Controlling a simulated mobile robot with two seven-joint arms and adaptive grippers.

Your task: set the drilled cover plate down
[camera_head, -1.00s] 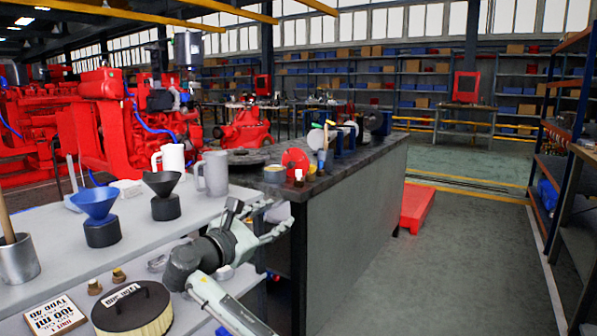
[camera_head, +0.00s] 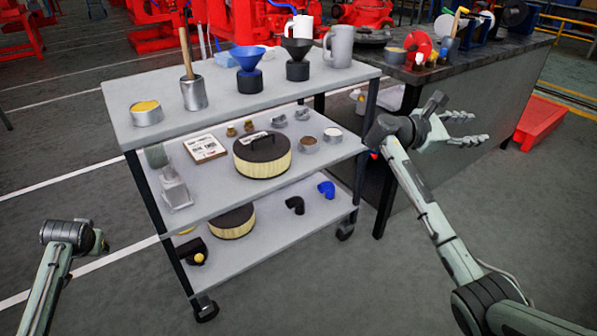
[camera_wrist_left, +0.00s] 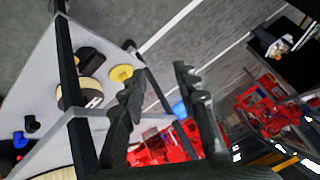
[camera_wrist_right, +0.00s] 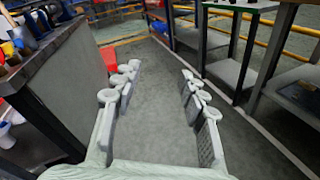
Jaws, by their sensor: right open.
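I cannot pick out a drilled cover plate for certain. A dark flat round plate (camera_head: 362,35) lies on the workbench behind the grey mug, and a red disc (camera_head: 418,47) stands to its right. My right gripper (camera_head: 478,127) is open and empty beside the workbench's long side; its spread fingers also show in the right wrist view (camera_wrist_right: 160,70). My left arm is at the lower left of the head view, its fingers out of sight there. In the left wrist view my left gripper (camera_wrist_left: 158,78) is open, with nothing between its fingers.
A three-tier grey trolley (camera_head: 225,112) carries funnels, mugs, a black-lidded round filter (camera_head: 262,154) and small parts. The dark-topped workbench (camera_head: 490,52) stands behind it on the right. A red ramp-like block (camera_head: 541,122) lies on the floor. Floor in front is clear.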

